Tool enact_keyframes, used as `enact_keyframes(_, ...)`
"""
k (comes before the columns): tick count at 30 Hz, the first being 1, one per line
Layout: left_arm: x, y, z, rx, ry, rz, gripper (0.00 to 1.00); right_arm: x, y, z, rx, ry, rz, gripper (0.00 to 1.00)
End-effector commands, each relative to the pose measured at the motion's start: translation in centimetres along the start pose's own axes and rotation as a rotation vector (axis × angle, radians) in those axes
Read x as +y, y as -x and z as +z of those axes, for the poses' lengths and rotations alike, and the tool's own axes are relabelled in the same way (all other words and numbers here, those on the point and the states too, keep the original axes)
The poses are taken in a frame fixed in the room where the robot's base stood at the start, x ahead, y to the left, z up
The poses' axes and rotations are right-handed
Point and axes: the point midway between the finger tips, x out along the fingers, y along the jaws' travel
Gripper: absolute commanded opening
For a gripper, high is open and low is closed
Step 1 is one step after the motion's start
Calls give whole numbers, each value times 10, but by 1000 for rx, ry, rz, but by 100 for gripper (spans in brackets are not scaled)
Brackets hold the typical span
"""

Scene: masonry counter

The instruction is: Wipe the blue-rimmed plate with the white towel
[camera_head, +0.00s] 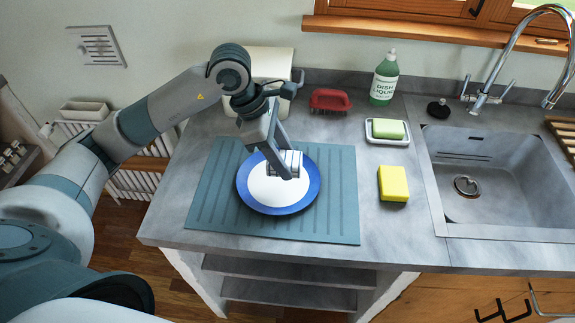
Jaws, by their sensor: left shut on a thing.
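The blue-rimmed plate (254,198) lies flat on a ribbed teal mat (205,205), its white centre facing up. My left gripper (287,165) is over the plate's upper right part, pointing down. It is shut on a small white bundle with grey stripes, which looks like the white towel (292,157). The towel is at or just above the plate; I cannot tell whether it touches. The fingers hide part of the towel and of the plate's far rim. My right gripper is not in view.
Right of the mat lie a yellow sponge (393,184) and a green soap bar (388,129) on a white dish. Behind are a red brush (330,100), a dish liquid bottle (384,80) and a white upright object (272,65). The sink (490,209) is at right.

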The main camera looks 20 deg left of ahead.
Motion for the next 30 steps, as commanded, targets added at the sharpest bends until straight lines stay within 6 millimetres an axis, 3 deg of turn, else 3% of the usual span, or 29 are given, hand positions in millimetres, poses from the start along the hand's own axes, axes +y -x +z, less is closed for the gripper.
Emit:
enact_keyframes(8,7,21,1,2,2,2,25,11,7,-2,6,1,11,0)
enact_keyframes(30,7,22,1,1,2,1,25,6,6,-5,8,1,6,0)
